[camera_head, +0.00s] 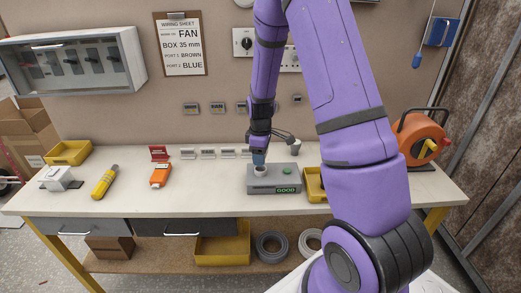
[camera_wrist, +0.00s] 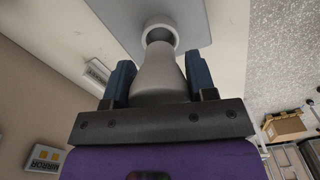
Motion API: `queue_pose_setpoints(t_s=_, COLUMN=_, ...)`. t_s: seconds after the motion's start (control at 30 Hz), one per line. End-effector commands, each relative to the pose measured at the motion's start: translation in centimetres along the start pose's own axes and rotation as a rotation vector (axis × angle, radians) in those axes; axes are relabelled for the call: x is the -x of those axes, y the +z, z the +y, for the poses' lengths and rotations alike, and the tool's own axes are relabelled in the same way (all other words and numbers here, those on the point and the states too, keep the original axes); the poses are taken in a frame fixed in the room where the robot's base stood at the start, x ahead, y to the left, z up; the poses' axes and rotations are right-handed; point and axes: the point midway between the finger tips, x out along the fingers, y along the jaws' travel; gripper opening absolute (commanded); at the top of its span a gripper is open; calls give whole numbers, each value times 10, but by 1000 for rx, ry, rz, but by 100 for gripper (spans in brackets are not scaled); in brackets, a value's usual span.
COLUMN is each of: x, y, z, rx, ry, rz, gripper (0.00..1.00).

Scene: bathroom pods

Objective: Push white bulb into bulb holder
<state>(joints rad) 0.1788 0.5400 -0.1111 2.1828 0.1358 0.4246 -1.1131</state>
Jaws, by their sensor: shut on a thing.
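My gripper (camera_wrist: 159,63) is shut on the white bulb (camera_wrist: 160,76), with one blue finger on each side. The bulb's narrow end points at a round white bulb holder (camera_wrist: 160,22) in the wrist view and meets its opening; I cannot tell how deep it sits. In the head view my gripper (camera_head: 259,158) is directly above the bulb holder (camera_head: 260,171), which stands on a grey tester box (camera_head: 286,179). The box shows a green "GOOD" sign and a green button. The fingers mostly hide the bulb there.
The workbench (camera_head: 215,203) carries an orange device (camera_head: 160,175), a yellow tool (camera_head: 104,182) and a white socket block (camera_head: 58,178) at left. A yellow bin (camera_head: 315,185) stands right of the tester. An orange cable reel (camera_head: 422,138) is at far right.

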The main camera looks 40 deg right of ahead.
Motion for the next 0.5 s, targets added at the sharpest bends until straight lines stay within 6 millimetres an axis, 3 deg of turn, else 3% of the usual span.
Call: queue_pose_setpoints(t_s=0.5, x=-10, y=0, z=0, rx=0, ry=0, rz=1, gripper=28)
